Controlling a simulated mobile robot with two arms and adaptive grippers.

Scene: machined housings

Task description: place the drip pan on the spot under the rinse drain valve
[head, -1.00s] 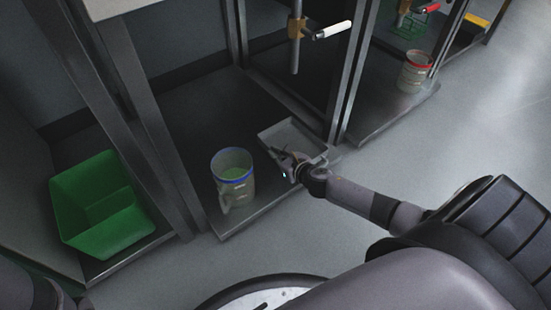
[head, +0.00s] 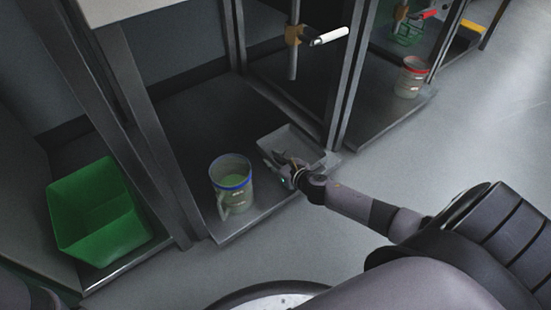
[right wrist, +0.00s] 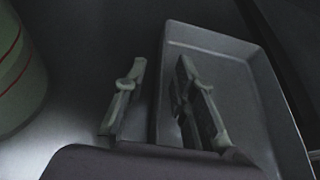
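The drip pan is a shallow grey rectangular tray (head: 283,137) on the dark shelf floor below a pipe valve with a white handle (head: 329,37). A second valve with a red handle (head: 428,14) shows further right; I cannot tell which is the rinse drain valve. My right gripper (head: 272,159) is at the pan's near left side. In the right wrist view the gripper (right wrist: 160,75) is open, one finger outside the pan's left wall and one over its inside (right wrist: 225,75). Contact with the wall is unclear. My left gripper is out of view.
A clear jug with a blue rim (head: 233,190) stands left of the pan. A green bin (head: 95,215) is further left. A red-rimmed container (head: 411,77) stands in the bay to the right. Metal posts (head: 345,90) separate the bays.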

